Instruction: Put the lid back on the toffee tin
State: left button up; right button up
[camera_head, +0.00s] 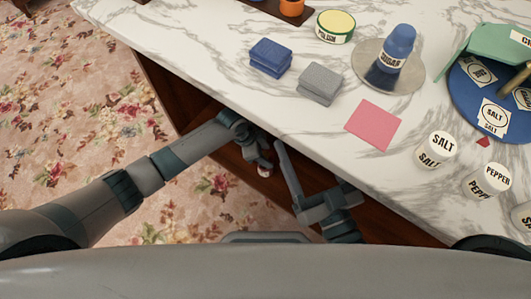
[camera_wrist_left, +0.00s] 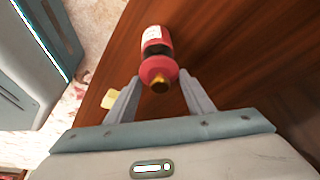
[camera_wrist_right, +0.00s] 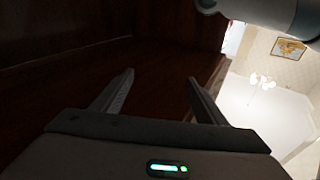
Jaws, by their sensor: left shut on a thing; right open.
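I cannot make out a toffee tin or its lid by label in any view. My left gripper (camera_head: 262,166) is low beside the front edge of the marble counter. In the left wrist view its fingers (camera_wrist_left: 160,78) are shut on a red bottle-like thing (camera_wrist_left: 158,68) with a pale label and a dark band. The same thing shows small and partly hidden in the head view (camera_head: 264,171). My right gripper (camera_head: 283,152) is close to the right of the left one, in front of the counter. In the right wrist view its fingers (camera_wrist_right: 160,80) are apart and empty.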

pick_arm(q)
jog(key=shift+f+b, duration=0.45)
jog(key=shift+f, duration=0.2)
jog(key=shift+f+b, duration=0.45)
jog(key=shift+f, duration=0.35)
pick_arm(e)
jog(key=s+r+t+y, duration=0.1)
jog(key=s+r+t, duration=0.2)
jog(key=r, duration=0.3)
jog(key=shift+s+r+t+y, duration=0.25)
jog(key=shift+r+t+y, duration=0.05)
jog(key=shift+t, duration=0.4)
